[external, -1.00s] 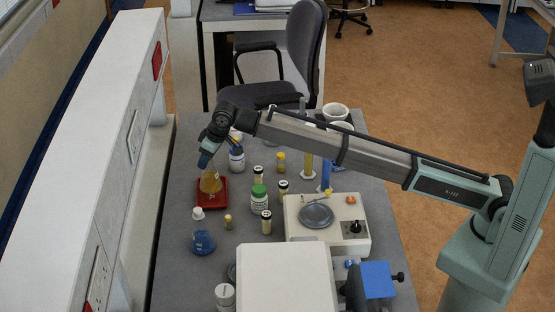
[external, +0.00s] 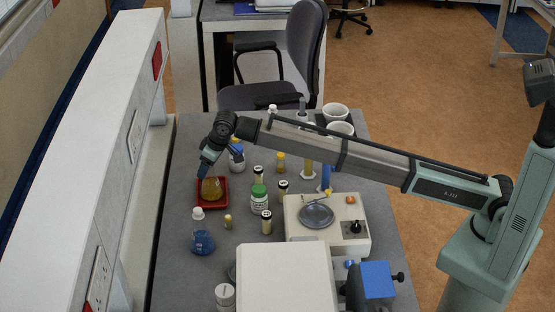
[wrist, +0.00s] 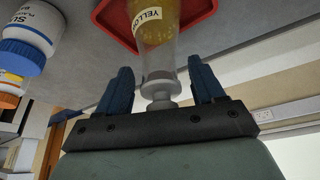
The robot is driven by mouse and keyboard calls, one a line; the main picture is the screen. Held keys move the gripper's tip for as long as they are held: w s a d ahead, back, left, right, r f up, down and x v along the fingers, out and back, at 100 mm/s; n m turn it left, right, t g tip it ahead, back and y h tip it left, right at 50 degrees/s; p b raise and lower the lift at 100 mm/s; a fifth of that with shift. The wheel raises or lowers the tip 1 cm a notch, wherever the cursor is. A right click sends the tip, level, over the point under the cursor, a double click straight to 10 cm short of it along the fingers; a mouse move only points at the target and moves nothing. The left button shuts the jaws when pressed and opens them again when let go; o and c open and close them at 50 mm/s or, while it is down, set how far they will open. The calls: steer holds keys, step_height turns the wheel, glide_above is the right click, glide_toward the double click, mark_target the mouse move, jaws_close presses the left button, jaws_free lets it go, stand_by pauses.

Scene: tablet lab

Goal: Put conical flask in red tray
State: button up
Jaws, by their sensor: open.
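A conical flask (external: 211,188) with yellow contents stands upright in the red tray (external: 222,204) on the bench's left side. In the wrist view the flask (wrist: 158,32) carries a label reading "YELLO…", and its pale stopper points toward my gripper. The red tray (wrist: 206,8) shows behind it there. My gripper (wrist: 158,86) is open, with its blue fingers on either side of the flask's stopper and neck; I see gaps between fingers and glass. In the external view my gripper (external: 203,172) is just above and left of the flask, and the fingertips are partly hard to make out.
A blue flask (external: 202,241) stands in front of the tray. A white bottle (external: 237,158) with a blue lid stands behind it. A green-lidded jar (external: 259,198) and several small vials are to the right, beside a balance (external: 317,214). A wall ledge runs along the left.

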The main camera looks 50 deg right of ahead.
steer(key=v, duration=1.2)
steer(key=shift+r, duration=0.15)
